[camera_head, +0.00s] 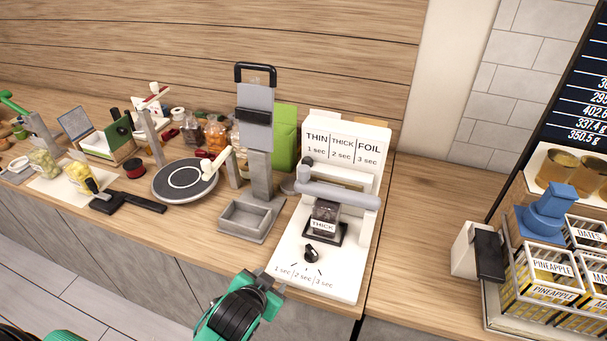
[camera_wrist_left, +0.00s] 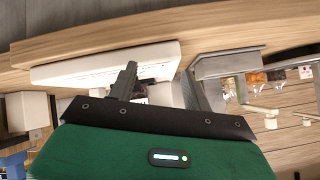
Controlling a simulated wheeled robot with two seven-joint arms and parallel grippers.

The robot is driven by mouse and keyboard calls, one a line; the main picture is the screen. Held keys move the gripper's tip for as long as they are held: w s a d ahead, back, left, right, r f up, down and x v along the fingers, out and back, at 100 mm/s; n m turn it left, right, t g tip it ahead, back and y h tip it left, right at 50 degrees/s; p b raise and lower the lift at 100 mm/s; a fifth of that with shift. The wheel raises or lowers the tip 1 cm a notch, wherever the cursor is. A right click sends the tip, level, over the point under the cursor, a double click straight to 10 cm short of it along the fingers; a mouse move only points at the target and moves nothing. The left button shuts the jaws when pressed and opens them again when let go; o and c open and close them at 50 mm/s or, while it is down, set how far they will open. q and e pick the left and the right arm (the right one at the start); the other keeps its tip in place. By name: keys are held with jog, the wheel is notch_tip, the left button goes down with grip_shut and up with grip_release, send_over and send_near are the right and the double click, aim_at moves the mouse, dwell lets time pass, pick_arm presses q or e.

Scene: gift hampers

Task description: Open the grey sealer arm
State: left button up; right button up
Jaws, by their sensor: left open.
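The white sealer (camera_head: 292,261) stands on the counter, with a back panel marked THIN, THICK and FOIL. Its grey sealer arm (camera_head: 345,195) lies level across the front of that panel. A small dark pouch labelled THICK (camera_head: 324,222) stands in a black holder just in front of the arm. A black dial (camera_head: 311,253) sits on the base. My left gripper (camera_head: 268,283) is open and empty in front of the sealer's lower left corner, apart from the arm. The left wrist view shows the sealer's white base (camera_wrist_left: 95,68) beyond a dark finger (camera_wrist_left: 125,82). My right gripper is out of view.
A grey upright stand with a tray (camera_head: 243,222) is just left of the sealer. A round black turntable (camera_head: 173,188) and jars are farther left. A crate of labelled boxes (camera_head: 500,305) is at the right. Bare counter (camera_head: 410,240) lies right of the sealer.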

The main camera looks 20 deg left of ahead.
pick_arm(q)
jog(key=w+d+r+m+t+h, duration=0.3)
jog(key=w+d+r+m+t, duration=0.3)
jog(key=r, duration=0.5)
jog(key=w+d+r+m+t+h, duration=0.3)
jog(key=w+d+r+t+h, duration=0.1)
jog(key=w+r, duration=0.6)
jog(key=s+d+r+m+g+h, duration=0.2)
jog(key=d+r+m+g+h, duration=0.45)
jog(key=m, duration=0.75)
jog(key=s+d+r+m+g+h, duration=0.25)
jog(key=d+m+g+h, duration=0.45)
jog(key=d+m+g, duration=0.45)
jog(key=m+g+y, duration=0.2)
jog(key=m+y, duration=0.5)
jog(key=y, duration=1.3)
send_near(304, 168)
notch_tip(304, 168, down, 10)
jog(key=p, duration=0.6)
jog(key=shift+f, duration=0.1)
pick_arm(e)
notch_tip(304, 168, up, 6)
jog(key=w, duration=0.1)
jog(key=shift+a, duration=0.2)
